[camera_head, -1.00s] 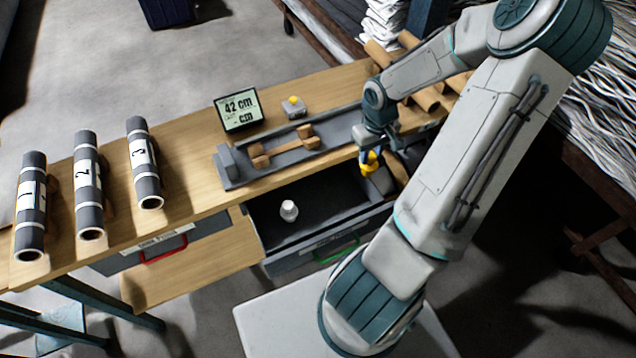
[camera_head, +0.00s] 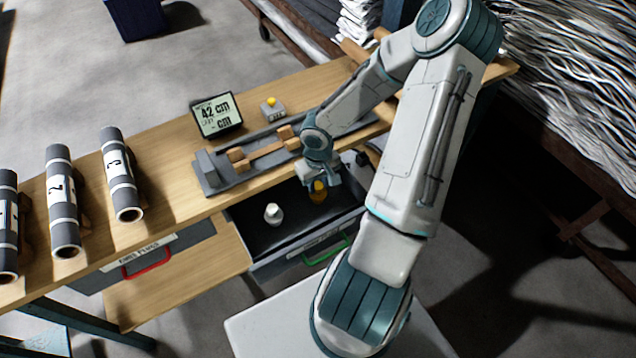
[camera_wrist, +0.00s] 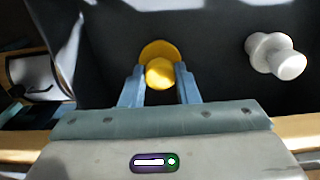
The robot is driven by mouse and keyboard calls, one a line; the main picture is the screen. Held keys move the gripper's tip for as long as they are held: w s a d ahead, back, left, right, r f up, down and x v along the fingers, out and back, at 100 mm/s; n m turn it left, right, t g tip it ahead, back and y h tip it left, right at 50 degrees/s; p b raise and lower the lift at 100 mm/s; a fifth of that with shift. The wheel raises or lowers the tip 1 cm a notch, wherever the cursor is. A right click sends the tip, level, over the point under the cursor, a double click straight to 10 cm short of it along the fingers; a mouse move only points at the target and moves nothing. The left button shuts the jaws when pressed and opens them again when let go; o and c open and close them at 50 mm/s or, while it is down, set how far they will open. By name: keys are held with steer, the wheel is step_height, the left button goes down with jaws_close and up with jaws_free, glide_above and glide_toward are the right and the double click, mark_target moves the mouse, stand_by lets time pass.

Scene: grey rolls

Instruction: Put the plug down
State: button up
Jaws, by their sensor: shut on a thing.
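My gripper (camera_wrist: 160,85) is shut on a yellow plug (camera_wrist: 158,72), with one blue finger on each side of it. In the head view the yellow plug (camera_head: 318,191) is under the end of my arm, inside the outline of the open drawer (camera_head: 262,241). The plug looks low, near the dark drawer floor; I cannot tell whether it touches it. A white plug (camera_head: 273,213) sits on the drawer floor to the left, apart from my gripper. It also shows at the right in the wrist view (camera_wrist: 275,54).
The wooden bench (camera_head: 165,130) edge runs above the drawer. A grey measuring fixture (camera_head: 213,176) and a display (camera_head: 217,115) stand on it. Numbered grey rolls (camera_head: 62,200) lie at the left. A closed drawer with a red handle (camera_head: 146,264) is left of the open one.

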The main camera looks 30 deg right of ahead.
steer(key=o, duration=0.8)
steer(key=shift+r, duration=0.1)
step_height(320, 180, up, 11)
steer(key=p, duration=0.3)
steer(key=s+a+r+t, duration=0.1)
steer(key=s+a+r, duration=0.5)
steer(key=r, duration=0.5)
steer(key=s+a+r+t, duration=0.2)
steer(key=s+a+r, duration=0.4)
steer(key=r, duration=0.4)
steer(key=shift+s+r, duration=0.35)
